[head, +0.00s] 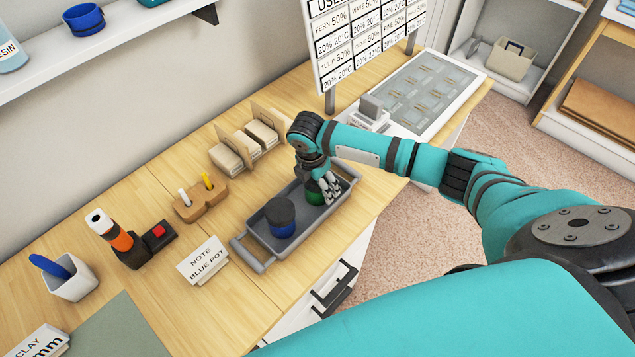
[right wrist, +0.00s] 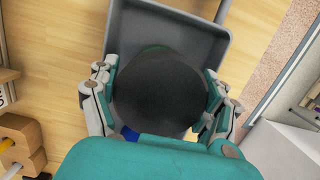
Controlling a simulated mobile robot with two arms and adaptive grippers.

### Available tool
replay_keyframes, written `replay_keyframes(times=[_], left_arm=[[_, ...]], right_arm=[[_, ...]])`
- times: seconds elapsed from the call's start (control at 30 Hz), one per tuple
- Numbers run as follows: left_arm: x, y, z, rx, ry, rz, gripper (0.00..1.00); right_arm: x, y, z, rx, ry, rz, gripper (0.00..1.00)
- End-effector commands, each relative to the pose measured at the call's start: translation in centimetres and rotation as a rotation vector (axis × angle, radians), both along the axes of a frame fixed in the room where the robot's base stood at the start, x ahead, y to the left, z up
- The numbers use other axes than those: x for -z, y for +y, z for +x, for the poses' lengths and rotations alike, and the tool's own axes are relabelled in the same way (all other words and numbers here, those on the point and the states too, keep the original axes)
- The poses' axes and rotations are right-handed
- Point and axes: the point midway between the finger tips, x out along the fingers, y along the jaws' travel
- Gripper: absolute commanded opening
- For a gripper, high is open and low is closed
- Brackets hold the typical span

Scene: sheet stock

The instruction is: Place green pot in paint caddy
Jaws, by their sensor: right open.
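The green pot (head: 314,197) stands in the grey paint caddy (head: 259,249), at its far right part. My right gripper (head: 327,186) is over it and partly hides it. In the right wrist view, a round dark lid (right wrist: 160,90) lies between the open fingers, with a little green (right wrist: 152,48) at its far edge. Whether the fingers touch the pot cannot be told. The blue pot (head: 281,229), with a dark lid, stands in the near left part of the caddy. My left gripper is not in view.
Left of the caddy are a note card reading "BLUE POT" (head: 203,261), a wooden holder (head: 201,204) and wooden racks (head: 238,149). A sign (head: 365,40) and a panel of tiles (head: 427,88) are behind. The bench front edge runs close along the caddy.

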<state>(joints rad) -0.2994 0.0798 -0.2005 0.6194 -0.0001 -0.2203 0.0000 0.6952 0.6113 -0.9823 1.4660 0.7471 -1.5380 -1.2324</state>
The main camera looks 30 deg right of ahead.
Motion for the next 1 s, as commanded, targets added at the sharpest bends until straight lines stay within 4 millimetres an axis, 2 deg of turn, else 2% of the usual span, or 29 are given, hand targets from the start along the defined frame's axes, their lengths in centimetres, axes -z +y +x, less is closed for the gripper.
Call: replay_keyframes(times=[0.17,0.4,0.6,0.73,1.0], left_arm=[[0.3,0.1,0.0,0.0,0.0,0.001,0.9],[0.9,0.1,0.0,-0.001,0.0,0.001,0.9],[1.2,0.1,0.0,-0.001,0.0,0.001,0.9],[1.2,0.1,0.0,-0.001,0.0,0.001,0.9],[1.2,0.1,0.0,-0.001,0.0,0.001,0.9]], right_arm=[[-2.7,0.4,0.0,-0.001,-0.005,0.002,0.8],[-7.9,1.2,-0.3,-0.001,-0.005,0.002,0.8],[-10.8,1.6,-0.5,0.001,-0.003,0.002,0.8],[-11.6,1.7,-0.6,0.001,-0.002,0.001,0.8],[-11.8,1.7,-0.6,0.001,-0.001,0.0,0.8]])
